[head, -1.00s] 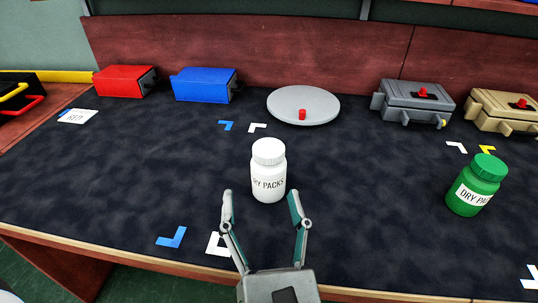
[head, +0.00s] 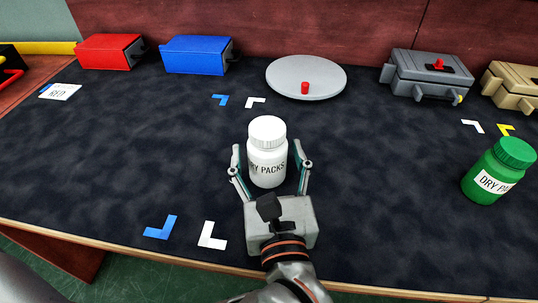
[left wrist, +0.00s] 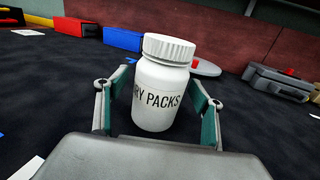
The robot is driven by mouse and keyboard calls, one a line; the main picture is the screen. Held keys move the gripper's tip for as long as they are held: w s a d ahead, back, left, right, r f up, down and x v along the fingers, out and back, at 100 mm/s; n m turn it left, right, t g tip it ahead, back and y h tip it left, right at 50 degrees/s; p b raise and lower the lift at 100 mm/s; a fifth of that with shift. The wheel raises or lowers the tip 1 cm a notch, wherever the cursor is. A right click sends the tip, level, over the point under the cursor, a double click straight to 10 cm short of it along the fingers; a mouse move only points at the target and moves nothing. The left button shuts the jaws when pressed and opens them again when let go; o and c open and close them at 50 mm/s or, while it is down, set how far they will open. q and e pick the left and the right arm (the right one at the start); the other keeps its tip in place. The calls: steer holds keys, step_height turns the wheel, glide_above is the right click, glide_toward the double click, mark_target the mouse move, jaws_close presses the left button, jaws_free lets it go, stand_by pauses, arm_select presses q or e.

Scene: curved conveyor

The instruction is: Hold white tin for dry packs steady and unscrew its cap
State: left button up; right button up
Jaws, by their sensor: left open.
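The white tin (head: 267,150) stands upright on the dark mat, with a white ribbed cap (head: 267,130) on it and a "DRY PACKS" label. My left gripper (head: 271,163) is open, with one finger on each side of the tin's body. In the left wrist view the tin (left wrist: 160,95) stands between the green-padded fingers, its cap (left wrist: 169,48) above them. A gap shows at the right finger; whether the left finger touches the tin I cannot tell. My right gripper is not in view.
A green tin (head: 493,172) stands at the right. Behind are a red box (head: 108,51), a blue box (head: 197,55), a round grey plate (head: 290,80) with a red knob, a grey case (head: 428,75) and a tan case (head: 510,85). The mat around the white tin is clear.

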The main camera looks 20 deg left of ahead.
arm_select(q)
steer(key=shift+w+a, duration=0.2)
steer(key=shift+w, duration=0.05)
steer(key=c, duration=1.2)
steer(key=shift+c, duration=0.2)
